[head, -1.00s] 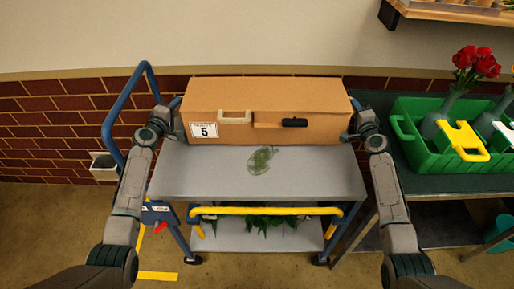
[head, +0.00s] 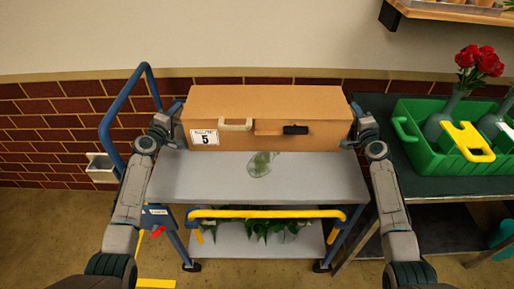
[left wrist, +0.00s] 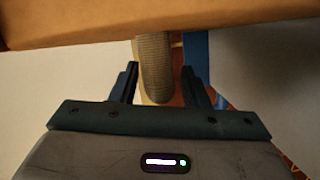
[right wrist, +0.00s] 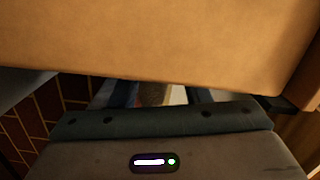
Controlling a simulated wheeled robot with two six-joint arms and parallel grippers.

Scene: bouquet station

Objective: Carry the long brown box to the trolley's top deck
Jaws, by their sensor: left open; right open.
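The long brown box (head: 275,105) lies lengthwise across the back of the trolley's grey top deck (head: 320,180) and appears to rest on it. Its front shows a number 5 label, a pale handle and a dark clip. My left gripper (head: 172,110) is at the box's left end. In the left wrist view, its open fingers stand either side of a woven handle (left wrist: 154,65). My right gripper (head: 358,108) is at the right end. In the right wrist view, its open fingers straddle a similar handle (right wrist: 153,94), partly hidden under the box's edge.
A clear green-tinted item (head: 261,164) lies on the deck before the box. The trolley's blue push handle (head: 106,125) rises at left. A green crate (head: 425,150) with vases and red roses (head: 480,62) stands on a dark table at right. Leafy stems (head: 265,228) lie on the lower shelf.

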